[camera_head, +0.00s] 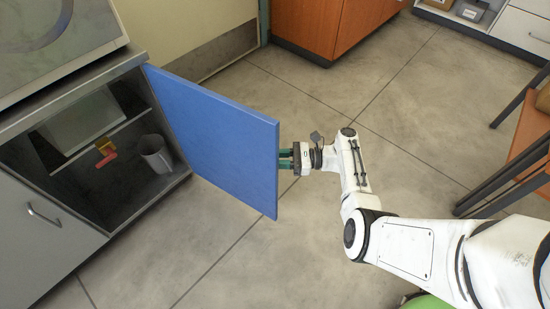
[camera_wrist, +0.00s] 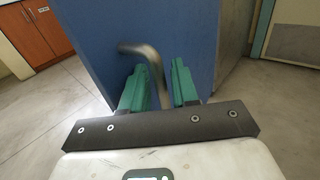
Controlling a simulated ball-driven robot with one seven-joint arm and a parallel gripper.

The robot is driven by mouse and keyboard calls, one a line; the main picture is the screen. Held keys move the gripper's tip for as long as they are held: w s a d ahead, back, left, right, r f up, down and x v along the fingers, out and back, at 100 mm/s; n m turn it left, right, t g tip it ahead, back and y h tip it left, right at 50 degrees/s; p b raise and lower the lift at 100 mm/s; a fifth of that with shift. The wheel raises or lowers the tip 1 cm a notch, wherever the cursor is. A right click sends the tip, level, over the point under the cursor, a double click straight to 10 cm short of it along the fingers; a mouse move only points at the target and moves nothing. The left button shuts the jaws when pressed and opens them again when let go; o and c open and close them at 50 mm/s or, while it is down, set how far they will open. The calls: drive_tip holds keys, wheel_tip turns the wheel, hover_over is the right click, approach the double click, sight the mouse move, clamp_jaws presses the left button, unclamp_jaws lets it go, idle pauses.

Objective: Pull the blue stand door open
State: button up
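The blue stand door (camera_head: 220,135) stands wide open, swung out from the grey stand on the left. The door also fills the middle of the wrist view (camera_wrist: 100,40). Its metal handle (camera_wrist: 147,60) sits on the outer face, and its bent bar runs down between my green fingers. My gripper (camera_head: 284,159) is at the door's outer face, near its free edge. In the wrist view the fingers (camera_wrist: 158,85) are apart, one on each side of the handle, with visible room around the bar. The handle is hidden in the head view.
The open compartment (camera_head: 125,195) holds a grey cup (camera_head: 156,153) and small red and yellow items. A grey door with a handle (camera_head: 35,240) is beside it. Orange cabinets (camera_head: 325,25) stand behind, and a wooden seat (camera_head: 530,120) is at right. The floor around the door is clear.

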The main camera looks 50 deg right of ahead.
drive_tip(key=v, duration=1)
drive_tip(key=shift+s+d, duration=0.3)
